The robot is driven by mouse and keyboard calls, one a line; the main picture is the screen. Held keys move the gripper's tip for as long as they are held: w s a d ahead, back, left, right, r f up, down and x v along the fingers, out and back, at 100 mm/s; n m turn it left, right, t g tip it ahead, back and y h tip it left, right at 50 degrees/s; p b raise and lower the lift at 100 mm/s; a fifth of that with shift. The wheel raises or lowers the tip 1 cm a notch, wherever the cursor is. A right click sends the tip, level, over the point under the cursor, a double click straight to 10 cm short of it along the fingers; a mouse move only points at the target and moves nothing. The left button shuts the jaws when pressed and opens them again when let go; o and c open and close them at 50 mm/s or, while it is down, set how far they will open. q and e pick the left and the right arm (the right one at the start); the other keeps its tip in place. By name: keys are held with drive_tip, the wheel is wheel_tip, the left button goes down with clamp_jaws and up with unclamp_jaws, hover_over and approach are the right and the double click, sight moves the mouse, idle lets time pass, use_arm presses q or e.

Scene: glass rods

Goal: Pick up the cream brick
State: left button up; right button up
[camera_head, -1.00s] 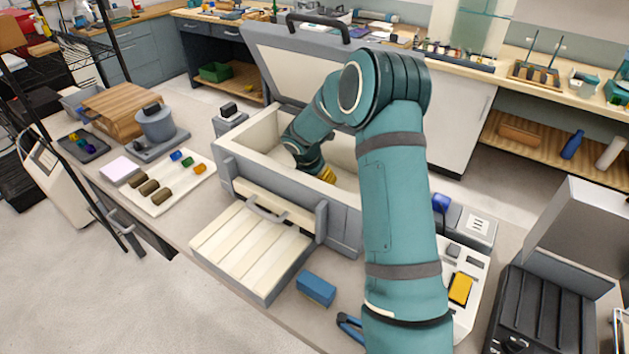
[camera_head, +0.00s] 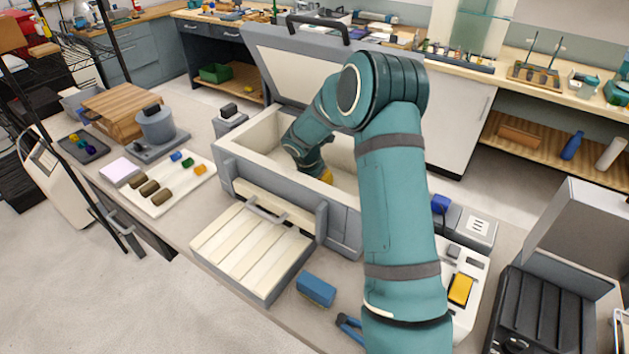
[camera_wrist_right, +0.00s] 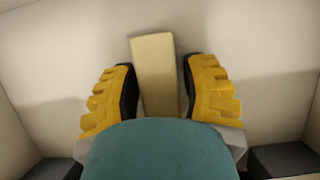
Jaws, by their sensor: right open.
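The cream brick (camera_wrist_right: 155,75) shows in the right wrist view as a pale upright block against the cream inside of the box. My right gripper (camera_wrist_right: 160,75) is open, with one yellow finger with a dark pad on each side of the brick. Small gaps show between the pads and the brick. In the head view my right arm reaches down into the open grey box (camera_head: 228,160), and only a bit of a yellow finger (camera_head: 327,176) shows. The brick is hidden there by my arm and the box wall. My left gripper is not in view.
The box's lid (camera_head: 300,60) stands open behind it. A slatted cream panel (camera_head: 250,245) lies in front of the box. A blue block (camera_head: 316,288) lies near the table edge. A white tray (camera_head: 165,200) with small pieces is at left.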

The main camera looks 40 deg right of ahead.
clamp_jaws()
drive_tip(key=shift+r, duration=0.1)
wheel_tip(320, 180, up, 10)
drive_tip(key=shift+r+p, duration=0.2)
drive_tip(key=shift+p, duration=0.8)
wheel_tip(320, 180, up, 8)
drive_tip(key=p, duration=0.7)
drive_tip(key=shift+f, duration=0.15)
drive_tip(key=s+a+b, duration=0.2)
drive_tip(key=s+a, duration=0.2)
drive_tip(key=a, duration=1.1)
drive_tip(key=shift+s+a, duration=0.2)
